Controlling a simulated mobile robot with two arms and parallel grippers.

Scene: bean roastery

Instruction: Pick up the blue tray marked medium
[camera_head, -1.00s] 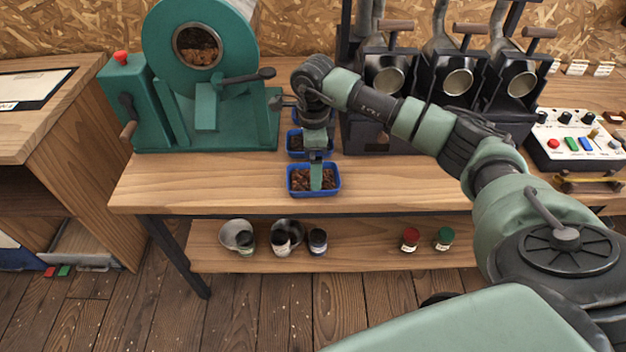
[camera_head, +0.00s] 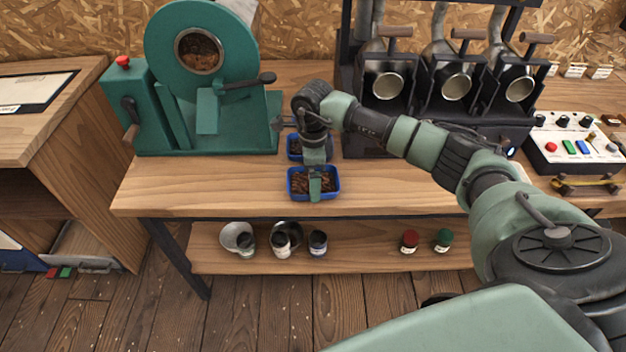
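A blue tray (camera_head: 329,196) of dark brown beans sits at the front of the bench. A second blue tray (camera_head: 291,156) with beans is behind it, partly hidden by my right arm. Any tray behind that is hidden, and I cannot read a medium mark on either. My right gripper (camera_head: 315,186) points down over the front tray, its green finger overlapping the beans and near wall. Only one finger shows clearly, so I cannot tell whether it is open or shut, or whether it touches the tray. My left gripper is out of view.
A green roaster (camera_head: 215,95) stands left of the trays. A black machine with several metal chutes (camera_head: 386,86) stands behind and right. A control box (camera_head: 574,146) is at the far right. Bowls and jars (camera_head: 318,243) sit on the lower shelf. The bench front is clear either side.

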